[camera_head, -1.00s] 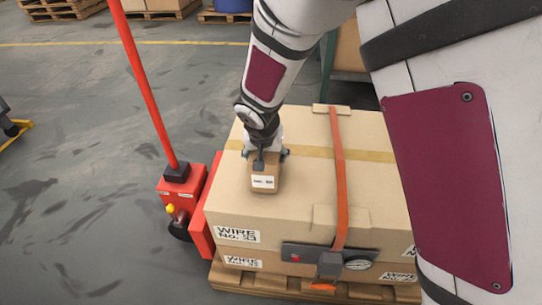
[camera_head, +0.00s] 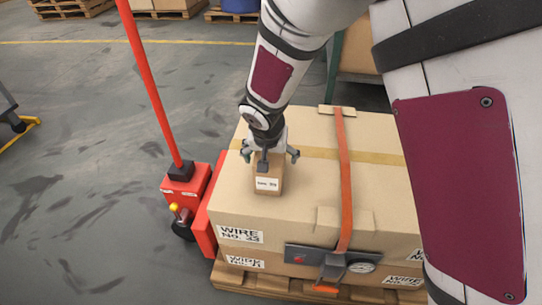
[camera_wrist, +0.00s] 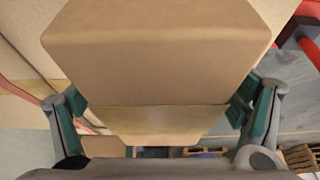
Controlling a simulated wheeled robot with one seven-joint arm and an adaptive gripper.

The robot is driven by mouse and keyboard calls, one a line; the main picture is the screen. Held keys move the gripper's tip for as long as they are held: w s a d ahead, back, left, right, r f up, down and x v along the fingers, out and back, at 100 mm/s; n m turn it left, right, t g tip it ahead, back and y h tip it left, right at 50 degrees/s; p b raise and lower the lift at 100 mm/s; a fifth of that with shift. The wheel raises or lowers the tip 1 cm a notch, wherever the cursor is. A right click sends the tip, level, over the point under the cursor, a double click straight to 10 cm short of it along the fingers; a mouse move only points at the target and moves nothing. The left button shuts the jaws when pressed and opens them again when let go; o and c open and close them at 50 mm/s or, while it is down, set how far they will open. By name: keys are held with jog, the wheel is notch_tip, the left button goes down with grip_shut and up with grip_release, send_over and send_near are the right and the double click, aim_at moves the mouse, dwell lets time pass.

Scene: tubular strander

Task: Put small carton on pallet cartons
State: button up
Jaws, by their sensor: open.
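The small carton (camera_head: 268,179), brown with a white label, stands on top of the strapped pallet cartons (camera_head: 310,195), toward their left side. My gripper (camera_head: 270,155) is open just behind and above it, its fingers spread to either side. In the wrist view the small carton (camera_wrist: 155,55) fills the upper middle, and my gripper's (camera_wrist: 155,110) green-padded fingers stand apart from its sides. The carton's underside contact is hidden in the wrist view.
An orange strap (camera_head: 344,190) with a dark buckle and gauge runs over the cartons. A red pallet jack (camera_head: 186,190) with a tall handle stands at the left. The carton top right of the strap is clear. The wooden pallet (camera_head: 260,284) lies below.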

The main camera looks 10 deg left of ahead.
jog(key=p+v, duration=0.3)
jog(key=v, duration=0.8)
jog(key=shift+s+r, duration=0.1)
jog(key=shift+r, duration=0.05)
jog(key=s+d+r+g, duration=0.1)
jog(key=s+d+r, duration=0.25)
jog(key=d, duration=0.25)
jog(key=s+d+r+h, duration=0.1)
jog(key=s+d+r, duration=0.25)
jog(key=d, duration=0.25)
jog(key=s+d+r+g, duration=0.1)
jog(key=s+d+r, duration=0.25)
jog(key=d, duration=0.25)
jog(key=s+d+r+g, duration=0.1)
jog(key=s+d, duration=0.2)
jog(key=s, duration=0.7)
jog(key=s+d+r+g+y, duration=0.1)
jog(key=s+d+r, duration=0.1)
jog(key=s, duration=0.9)
jog(key=shift+s+d, duration=0.35)
jog(key=shift+d, duration=0.55)
jog(key=shift+r, duration=0.15)
